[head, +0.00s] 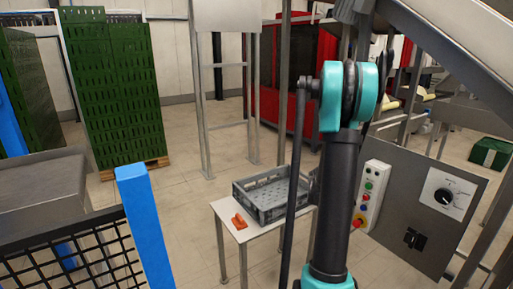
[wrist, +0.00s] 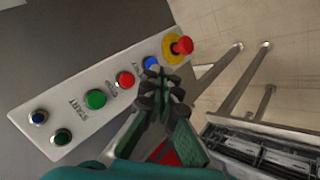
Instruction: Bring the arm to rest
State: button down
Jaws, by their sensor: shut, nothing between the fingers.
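My gripper (wrist: 160,78) shows in the wrist view with its dark fingertips together and nothing between them. The fingertips are in front of the button panel (wrist: 72,118), close to a blue button (wrist: 150,63); I cannot tell whether they touch it. In the head view my arm stands upright at centre right, and the gripper is hidden behind it. The same button panel shows there right of my arm (head: 370,195).
A grey crate (head: 240,190) sits on a small white table (head: 228,222) beside an orange object (head: 239,221). The wrist view shows a red stop knob (wrist: 182,46). A blue post (head: 142,215) and mesh fence (head: 92,262) stand left. Green crates (head: 115,90) stand behind.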

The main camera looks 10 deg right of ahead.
jog(key=s+a+n+y, duration=0.1)
jog(key=s+a+y, duration=0.2)
jog(key=s+a, duration=0.3)
jog(key=s+a+n+t+y, duration=0.1)
jog(key=s+a+y, duration=0.2)
jog(key=a, duration=1.4)
jog(key=s+a+n+t+y, duration=0.1)
jog(key=s+a+y, duration=0.1)
jog(key=s+a, duration=0.7)
jog(key=a, duration=0.3)
jog(key=shift+r+n+y, duration=0.25)
jog(key=shift+n+y, duration=0.05)
jog(key=shift+y, duration=0.1)
